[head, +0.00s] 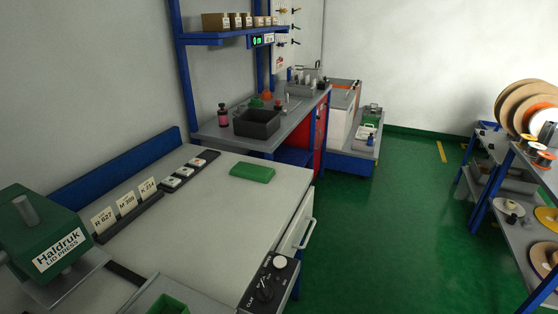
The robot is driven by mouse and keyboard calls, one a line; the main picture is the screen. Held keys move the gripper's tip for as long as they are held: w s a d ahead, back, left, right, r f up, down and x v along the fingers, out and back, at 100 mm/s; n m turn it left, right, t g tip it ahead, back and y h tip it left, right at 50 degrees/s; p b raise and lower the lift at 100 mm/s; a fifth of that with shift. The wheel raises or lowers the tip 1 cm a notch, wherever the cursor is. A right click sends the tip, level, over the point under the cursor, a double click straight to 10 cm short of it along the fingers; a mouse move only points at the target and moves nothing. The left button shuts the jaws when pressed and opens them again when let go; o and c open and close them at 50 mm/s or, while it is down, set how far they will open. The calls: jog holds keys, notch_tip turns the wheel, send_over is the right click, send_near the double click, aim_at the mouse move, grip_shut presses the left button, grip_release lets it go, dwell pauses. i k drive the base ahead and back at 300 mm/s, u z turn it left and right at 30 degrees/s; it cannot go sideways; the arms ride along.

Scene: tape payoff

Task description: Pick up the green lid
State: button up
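A flat green piece that looks like the green lid (252,172) lies on the pale top of the near bench, close to its far edge. It lies flat with nothing touching it. Another green item (168,305) shows at the bottom edge inside a grey tray, cut off by the frame, so I cannot tell what it is. My gripper is not in view.
A green lid press (45,240) stands at the left with label cards (126,206) beside it. A control box (268,283) sits at the bench's front right corner. The bench top (225,215) is clear around the lid. Shelves with spools (525,170) stand right; green floor (380,230) lies between.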

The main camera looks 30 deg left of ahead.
aim_at(244, 170)
jog(key=u, duration=0.55)
jog(key=i, duration=1.1)
jog(key=u, duration=0.8)
